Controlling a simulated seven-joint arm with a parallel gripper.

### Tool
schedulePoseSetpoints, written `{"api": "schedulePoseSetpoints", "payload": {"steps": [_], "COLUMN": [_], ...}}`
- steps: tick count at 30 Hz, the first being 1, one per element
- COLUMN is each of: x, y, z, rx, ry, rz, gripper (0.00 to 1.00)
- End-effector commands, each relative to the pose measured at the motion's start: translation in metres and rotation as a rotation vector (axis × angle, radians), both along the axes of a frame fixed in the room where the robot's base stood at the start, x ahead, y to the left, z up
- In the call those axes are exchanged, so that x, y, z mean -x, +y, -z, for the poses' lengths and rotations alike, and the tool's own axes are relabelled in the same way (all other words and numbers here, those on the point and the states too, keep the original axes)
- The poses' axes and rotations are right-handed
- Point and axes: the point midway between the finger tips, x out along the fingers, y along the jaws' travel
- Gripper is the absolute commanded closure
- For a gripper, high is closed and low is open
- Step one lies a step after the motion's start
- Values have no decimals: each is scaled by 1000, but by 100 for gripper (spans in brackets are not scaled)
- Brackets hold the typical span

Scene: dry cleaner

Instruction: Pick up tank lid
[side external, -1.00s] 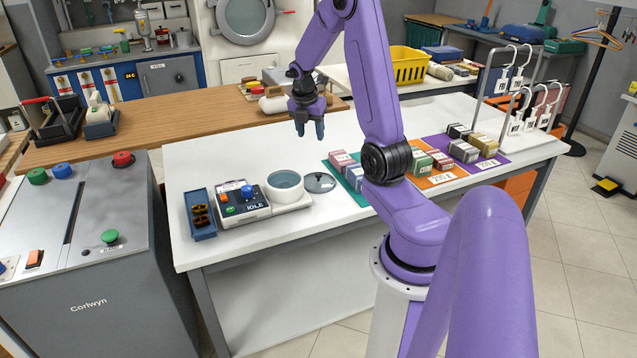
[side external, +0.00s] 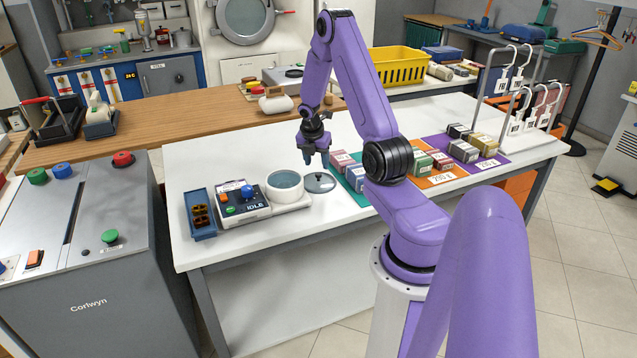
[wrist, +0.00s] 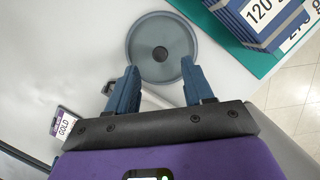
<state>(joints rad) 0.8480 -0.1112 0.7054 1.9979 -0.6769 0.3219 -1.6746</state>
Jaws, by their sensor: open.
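The tank lid (side external: 319,182) is a round grey disc with a dark central knob. It lies flat on the white table, just right of the open white tank (side external: 285,186). In the wrist view the lid (wrist: 161,32) lies ahead of the fingertips, with its knob near the line between them. My gripper (side external: 316,158) is above the lid, pointing down, apart from it. Its blue fingers (wrist: 158,75) are spread and empty.
A control box (side external: 241,202) with coloured buttons stands left of the tank, with a blue tray (side external: 200,213) beyond it. Boxes on a teal mat (wrist: 250,50) lie close to the lid's right. The table behind the lid is clear.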

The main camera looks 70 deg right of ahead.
Motion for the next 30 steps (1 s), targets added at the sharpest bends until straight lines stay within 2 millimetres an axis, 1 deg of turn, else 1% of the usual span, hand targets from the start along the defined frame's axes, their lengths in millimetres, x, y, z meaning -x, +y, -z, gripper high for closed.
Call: {"api": "schedulePoseSetpoints", "payload": {"steps": [5, 9, 13, 18, 24, 25, 26, 27, 29, 30], "x": [0, 1, 1, 0, 0, 0, 0, 0, 0, 0], "y": [-3, -7, -11, -13, -13, -13, -13, -13, -13, -13], "z": [12, 30, 44, 51, 51, 51, 51, 51, 51, 51], "rx": [-1, -2, -1, 0, 1, 1, 0, 0, 0, 0], "ry": [1, 2, 2, -1, -1, -1, -1, -1, -1, -1], "rz": [0, 1, 1, 0, 0, 0, 0, 0, 0, 0], "gripper": [48, 48, 48, 48, 48, 52, 61, 74, 94, 100]}}
